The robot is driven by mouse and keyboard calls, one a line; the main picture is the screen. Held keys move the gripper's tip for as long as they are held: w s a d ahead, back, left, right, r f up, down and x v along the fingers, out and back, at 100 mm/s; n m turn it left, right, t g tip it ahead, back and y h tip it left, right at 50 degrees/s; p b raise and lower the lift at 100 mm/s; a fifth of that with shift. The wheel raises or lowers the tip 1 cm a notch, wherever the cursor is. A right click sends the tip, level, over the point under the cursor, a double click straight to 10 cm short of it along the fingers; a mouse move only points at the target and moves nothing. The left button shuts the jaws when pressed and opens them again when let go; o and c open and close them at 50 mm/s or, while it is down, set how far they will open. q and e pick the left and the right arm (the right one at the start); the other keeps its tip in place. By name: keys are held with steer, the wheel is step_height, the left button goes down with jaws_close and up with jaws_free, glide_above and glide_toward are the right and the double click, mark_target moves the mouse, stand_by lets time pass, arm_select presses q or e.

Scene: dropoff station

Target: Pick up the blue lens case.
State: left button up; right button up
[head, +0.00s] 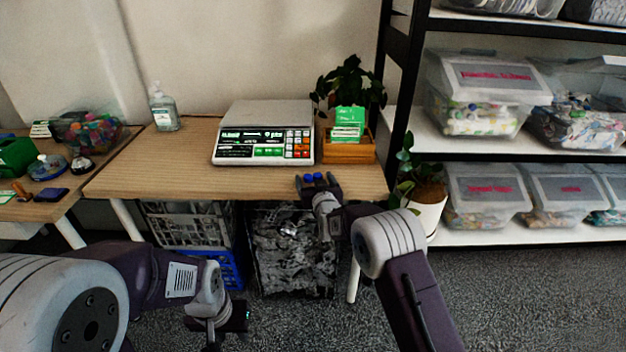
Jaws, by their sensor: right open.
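The blue lens case (313,177), with two small round blue caps, sits at the front edge of the wooden table, right of centre. My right gripper (315,182) is open at that edge, with a fingertip on either side of the case. I cannot tell whether the fingers touch it. The case's lower part is hidden by the gripper. My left gripper (238,316) hangs low over the floor, away from the table, and its jaws are too dark to read.
A scale (264,133) stands behind the case. A wooden box (348,150) with green cards and a plant stands right of it. A sanitizer bottle (164,110) is at the back left. Crates (190,227) are under the table. A black shelf (398,90) stands right.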

steer(key=c, duration=1.4)
steer(key=shift+r, duration=0.15)
steer(key=r, duration=0.1)
steer(key=r+p, duration=0.1)
steer(key=r, duration=0.1)
steer(key=d+r+p, duration=0.1)
steer(key=shift+w+r, duration=0.25)
steer(key=shift+r, duration=0.15)
steer(key=w+d+r+p, duration=0.1)
steer(key=d+r, duration=0.1)
steer(key=d, duration=0.1)
steer(key=w+d+r, duration=0.2)
steer(key=d, duration=0.1)
steer(key=w+d+r+p, duration=0.1)
steer(key=w+d+r, duration=0.1)
steer(key=d, duration=0.1)
steer(key=shift+w+d+p, duration=0.1)
steer(key=shift+w+p, duration=0.05)
steer(key=shift+p, duration=0.15)
